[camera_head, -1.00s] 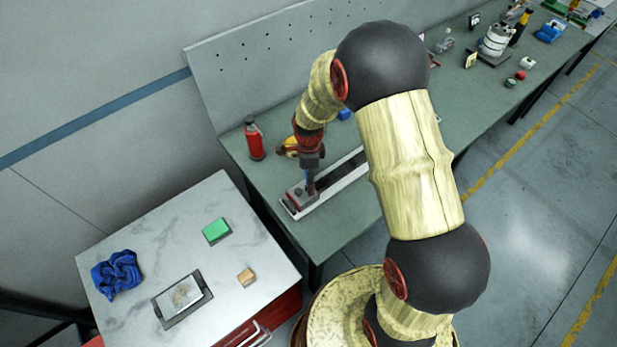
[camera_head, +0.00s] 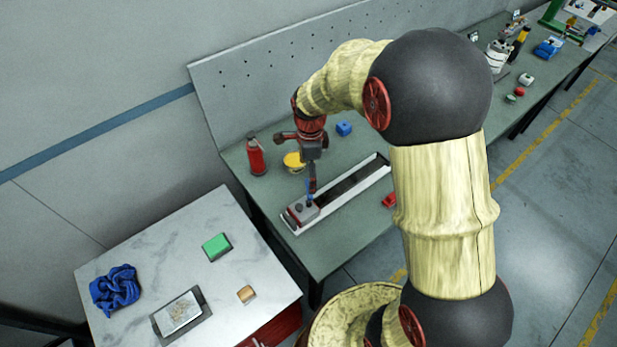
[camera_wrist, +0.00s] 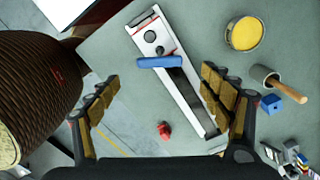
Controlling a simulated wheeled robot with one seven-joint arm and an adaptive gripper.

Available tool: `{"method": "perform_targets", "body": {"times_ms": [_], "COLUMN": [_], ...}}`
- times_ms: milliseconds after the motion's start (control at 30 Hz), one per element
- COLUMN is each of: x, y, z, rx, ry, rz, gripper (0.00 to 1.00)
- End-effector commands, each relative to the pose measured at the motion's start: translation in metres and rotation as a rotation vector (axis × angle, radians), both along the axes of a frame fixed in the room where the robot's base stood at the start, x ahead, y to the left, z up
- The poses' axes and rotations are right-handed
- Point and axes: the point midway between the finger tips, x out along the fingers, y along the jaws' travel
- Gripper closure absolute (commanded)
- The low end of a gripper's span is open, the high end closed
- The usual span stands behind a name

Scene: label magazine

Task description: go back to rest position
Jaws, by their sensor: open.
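My gripper (camera_wrist: 160,112) is open in the wrist view, its two fingers spread wide with nothing between them touching the pads. Below it lies the long white label magazine (camera_wrist: 180,75), a tray with a dark channel. A blue bar-shaped piece (camera_wrist: 159,62) lies across the tray near a light block with round dark knobs. In the head view my gripper (camera_head: 311,183) hangs over the left end of the magazine (camera_head: 355,188), above the grey and red block (camera_head: 302,211). The fingertips are small there, and I cannot tell their gap from the block.
A red bottle (camera_head: 256,156), a yellow-topped can (camera_head: 293,162) and a blue block (camera_head: 344,128) stand near the magazine. A red object (camera_head: 389,200) lies at the bench's front edge. A pegboard (camera_head: 285,65) rises behind. The marble-topped cart (camera_head: 165,245) stands at left.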

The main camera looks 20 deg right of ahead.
Motion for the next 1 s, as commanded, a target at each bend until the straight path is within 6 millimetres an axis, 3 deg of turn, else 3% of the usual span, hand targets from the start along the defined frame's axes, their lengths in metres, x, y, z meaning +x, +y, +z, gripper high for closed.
{"method": "perform_targets", "body": {"times_ms": [333, 467, 567, 667, 1000], "x": [0.0, -0.001, -0.008, -0.031, -0.11], "y": [0.0, 0.0, 0.0, 0.0, 0.001], "z": [0.005, 0.005, 0.002, -0.004, 0.04], "rx": [0.0, 0.001, 0.004, 0.019, -0.006], "ry": [0.0, 0.003, 0.021, 0.061, -0.013], "rz": [0.009, 0.116, 0.297, 0.529, 1.339], "gripper": [0.2, 0.2, 0.2, 0.2, 0.2]}}
